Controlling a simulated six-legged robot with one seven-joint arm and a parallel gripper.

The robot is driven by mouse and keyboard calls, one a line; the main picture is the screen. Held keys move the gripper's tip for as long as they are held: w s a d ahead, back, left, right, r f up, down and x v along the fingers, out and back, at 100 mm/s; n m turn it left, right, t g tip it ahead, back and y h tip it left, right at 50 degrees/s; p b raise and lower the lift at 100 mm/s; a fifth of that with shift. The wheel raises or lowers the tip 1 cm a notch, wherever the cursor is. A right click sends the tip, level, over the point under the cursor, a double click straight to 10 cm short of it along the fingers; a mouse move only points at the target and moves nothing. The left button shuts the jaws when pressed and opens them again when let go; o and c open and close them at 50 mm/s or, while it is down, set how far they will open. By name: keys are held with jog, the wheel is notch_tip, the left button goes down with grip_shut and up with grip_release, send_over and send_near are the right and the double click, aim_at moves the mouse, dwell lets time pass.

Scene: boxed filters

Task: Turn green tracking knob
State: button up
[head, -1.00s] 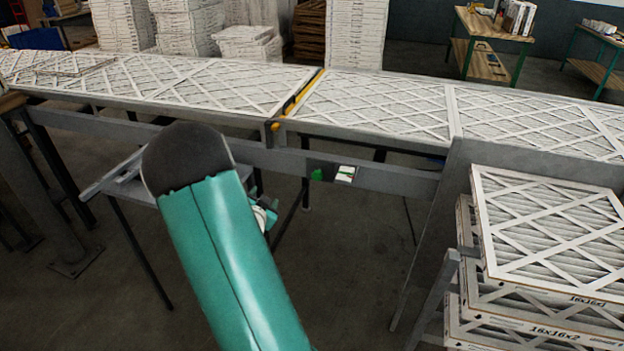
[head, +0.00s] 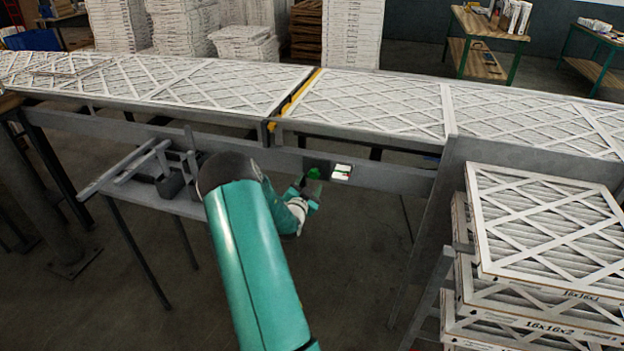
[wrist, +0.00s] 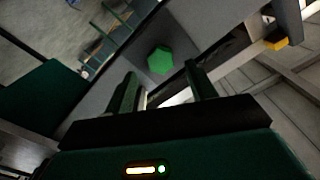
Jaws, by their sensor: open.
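The green tracking knob (head: 314,173) sits on the grey side rail of the conveyor, just left of a small white label (head: 342,172). In the wrist view the knob (wrist: 160,60) is a green faceted shape on a grey plate, ahead of the fingertips. My gripper (head: 305,190) is just below and left of the knob in the head view. In the wrist view my gripper (wrist: 160,82) has its two fingers apart with nothing between them. The knob appears beyond the fingers; I cannot tell whether they touch it.
The conveyor (head: 375,178) carries white lattice-faced filters (head: 365,105). A yellow-edged gap (head: 293,95) divides its bed. Stacked filter boxes (head: 540,215) stand at the right. A small grey stand (head: 150,195) is left of my arm. Open floor lies below the rail.

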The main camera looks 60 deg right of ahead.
aim_at(313, 176)
jog(key=shift+w+d, duration=0.2)
jog(key=shift+d, duration=0.75)
jog(key=shift+w+d, duration=0.15)
jog(key=shift+d, duration=0.8)
jog(key=c, duration=1)
jog(key=n, duration=0.9)
jog(key=shift+n, duration=0.3)
